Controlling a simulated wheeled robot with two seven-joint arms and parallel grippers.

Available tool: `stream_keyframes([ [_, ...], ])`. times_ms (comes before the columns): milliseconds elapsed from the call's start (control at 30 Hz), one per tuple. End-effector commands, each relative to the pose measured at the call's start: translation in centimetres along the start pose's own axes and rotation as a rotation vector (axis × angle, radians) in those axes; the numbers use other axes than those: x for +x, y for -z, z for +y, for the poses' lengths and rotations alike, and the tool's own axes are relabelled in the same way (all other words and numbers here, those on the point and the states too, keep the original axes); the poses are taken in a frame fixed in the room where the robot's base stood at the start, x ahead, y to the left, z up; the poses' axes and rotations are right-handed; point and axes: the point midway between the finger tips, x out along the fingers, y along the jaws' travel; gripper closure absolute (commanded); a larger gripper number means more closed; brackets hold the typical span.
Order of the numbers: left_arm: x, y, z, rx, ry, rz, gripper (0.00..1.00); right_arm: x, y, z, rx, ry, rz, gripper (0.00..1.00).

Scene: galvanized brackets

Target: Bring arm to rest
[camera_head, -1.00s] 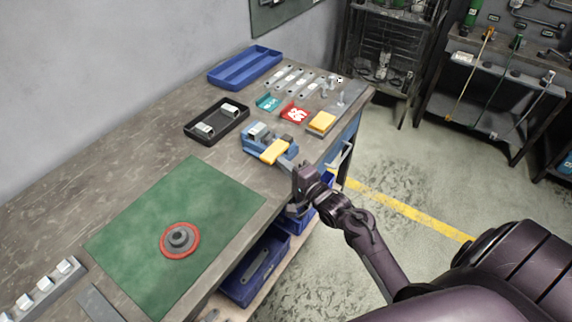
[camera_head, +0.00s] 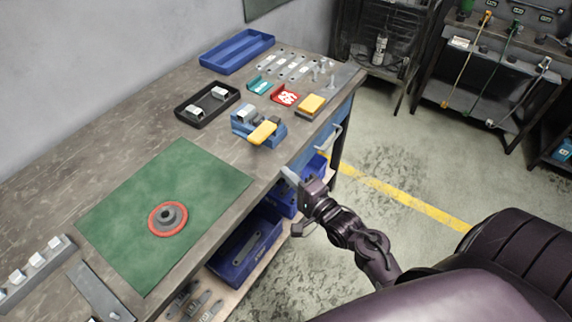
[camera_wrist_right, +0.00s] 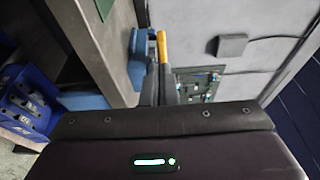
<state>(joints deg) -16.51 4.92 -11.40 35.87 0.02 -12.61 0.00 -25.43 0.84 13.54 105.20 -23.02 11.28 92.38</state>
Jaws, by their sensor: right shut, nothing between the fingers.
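My right gripper (camera_head: 292,178) is dark purple-brown and hangs beside the front edge of the workbench (camera_head: 120,160), in front of the bench's blue side. Its fingers are shut with nothing held. The right arm comes in from the lower right of the head view. In the right wrist view the dark fingers (camera_wrist_right: 157,88) are together at the middle, with the blue and yellow vise beyond them. My left gripper is not in view.
A blue vise with a yellow block (camera_head: 262,133), a black tray (camera_head: 207,103), a blue tray (camera_head: 237,50) and brackets (camera_head: 290,66) stand on the bench. A green mat (camera_head: 120,215) holds a round part (camera_head: 168,218). Blue bins (camera_head: 243,252) sit below. Floor at right is open.

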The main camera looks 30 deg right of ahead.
Motion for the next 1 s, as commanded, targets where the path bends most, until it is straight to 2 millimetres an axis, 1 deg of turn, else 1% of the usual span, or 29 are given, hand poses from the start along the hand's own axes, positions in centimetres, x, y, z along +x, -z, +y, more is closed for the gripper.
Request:
stream_keyframes([
  [33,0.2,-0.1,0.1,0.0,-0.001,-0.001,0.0,-0.6,-0.3,0.1,0.001,-0.001,0.0,1.0],
  [133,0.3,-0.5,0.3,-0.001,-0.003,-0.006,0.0,-1.1,-0.6,0.0,0.0,0.0,0.0,1.0],
  [267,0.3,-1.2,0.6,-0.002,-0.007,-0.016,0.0,-1.4,-0.8,-0.1,-0.001,0.001,0.0,1.0],
  [400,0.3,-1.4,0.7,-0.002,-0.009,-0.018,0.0,-1.4,-0.8,0.0,-0.001,0.0,0.0,1.0],
  [467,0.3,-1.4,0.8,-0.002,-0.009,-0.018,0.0,-1.4,-0.8,0.4,-0.008,-0.009,0.001,1.0],
  [533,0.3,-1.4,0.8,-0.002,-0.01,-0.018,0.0,-1.4,-1.0,2.1,-0.031,-0.043,0.002,1.0],
  [567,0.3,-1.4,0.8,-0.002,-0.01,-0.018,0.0,-1.4,-1.1,3.2,-0.048,-0.067,0.003,1.0],
  [667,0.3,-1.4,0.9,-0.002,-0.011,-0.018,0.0,-2.0,-2.0,8.7,-0.142,-0.183,-0.007,1.0],
  [700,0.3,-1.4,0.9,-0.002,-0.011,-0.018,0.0,-2.4,-2.5,11.5,-0.193,-0.243,-0.021,1.0],
  [767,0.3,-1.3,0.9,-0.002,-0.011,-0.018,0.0,-3.6,-3.5,15.9,-0.279,-0.343,-0.051,1.0],
  [800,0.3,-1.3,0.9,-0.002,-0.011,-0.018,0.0,-4.5,-4.1,18.8,-0.341,-0.409,-0.078,1.0],
  [867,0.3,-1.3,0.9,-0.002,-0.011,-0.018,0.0,-6.3,-5.1,22.9,-0.434,-0.504,-0.13,1.0],
  [900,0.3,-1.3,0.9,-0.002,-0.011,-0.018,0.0,-7.7,-5.9,25.6,-0.498,-0.566,-0.173,1.0],
  [967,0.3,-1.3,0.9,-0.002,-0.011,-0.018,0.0,-10.0,-6.9,29.4,-0.594,-0.656,-0.246,1.0],
  [1000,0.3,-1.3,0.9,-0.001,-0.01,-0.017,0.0,-11.9,-7.5,31.8,-0.66,-0.716,-0.301,1.0],
])
